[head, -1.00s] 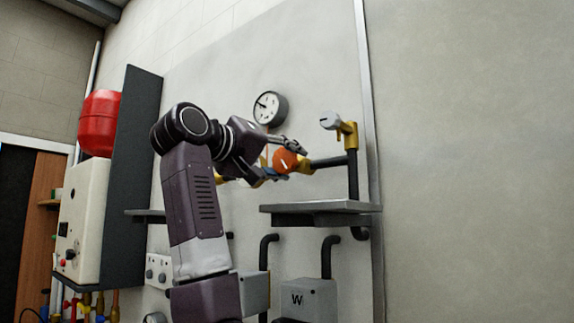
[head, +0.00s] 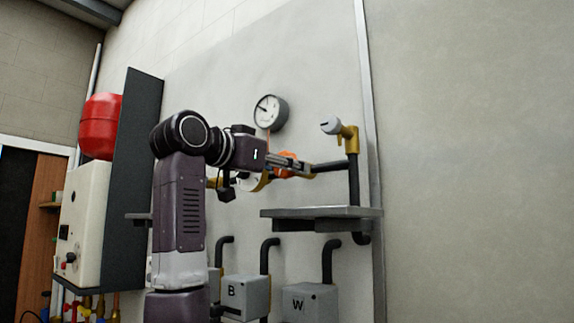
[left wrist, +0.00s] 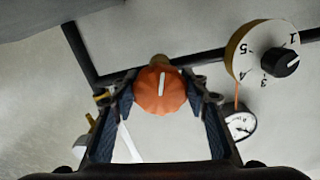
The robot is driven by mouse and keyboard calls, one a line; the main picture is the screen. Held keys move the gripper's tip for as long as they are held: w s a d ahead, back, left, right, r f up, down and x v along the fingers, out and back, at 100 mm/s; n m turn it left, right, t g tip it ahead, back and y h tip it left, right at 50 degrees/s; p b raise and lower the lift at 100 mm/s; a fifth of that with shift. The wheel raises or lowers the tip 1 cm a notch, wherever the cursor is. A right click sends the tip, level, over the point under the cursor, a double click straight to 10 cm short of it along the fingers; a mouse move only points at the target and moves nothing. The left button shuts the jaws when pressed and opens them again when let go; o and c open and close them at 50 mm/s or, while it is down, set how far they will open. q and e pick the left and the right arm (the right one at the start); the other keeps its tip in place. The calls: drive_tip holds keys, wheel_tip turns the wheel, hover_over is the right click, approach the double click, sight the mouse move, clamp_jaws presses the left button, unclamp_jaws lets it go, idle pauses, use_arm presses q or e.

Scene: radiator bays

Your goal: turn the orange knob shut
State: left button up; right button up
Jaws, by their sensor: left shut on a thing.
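The orange knob (head: 284,158) sits on the black pipework on the grey panel, below the round gauge (head: 269,112). My left gripper (head: 288,164) is at the knob and partly hides it in the head view. In the left wrist view the orange knob (left wrist: 160,91) is ribbed, with a white mark that stands nearly upright in the picture. The two fingers of my left gripper (left wrist: 157,97) are on either side of it, shut on it. My right gripper is not in view.
A white numbered dial with a black knob (left wrist: 286,65) is close beside the left gripper. A grey-capped brass valve (head: 331,126) stands to the right, above a grey shelf (head: 318,212). Boxes marked B (head: 246,296) and W (head: 309,302) are below. A red tank (head: 100,126) is at left.

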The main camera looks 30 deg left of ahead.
use_arm(q)
drive_tip(key=m, duration=0.3)
drive_tip(key=shift+a+p, duration=0.1)
drive_tip(key=shift+p, duration=0.3)
drive_tip(key=m+p, duration=0.1)
drive_tip(key=m, duration=0.2)
drive_tip(key=shift+r+m, duration=0.1)
drive_tip(key=shift+m, duration=0.2)
drive_tip(key=m+p, duration=0.3)
drive_tip(key=m, duration=0.1)
drive_tip(key=shift+m+p, duration=0.85)
drive_tip(key=shift+m, duration=0.85)
drive_tip(key=o, duration=1.2)
drive_tip(key=shift+w, duration=0.1)
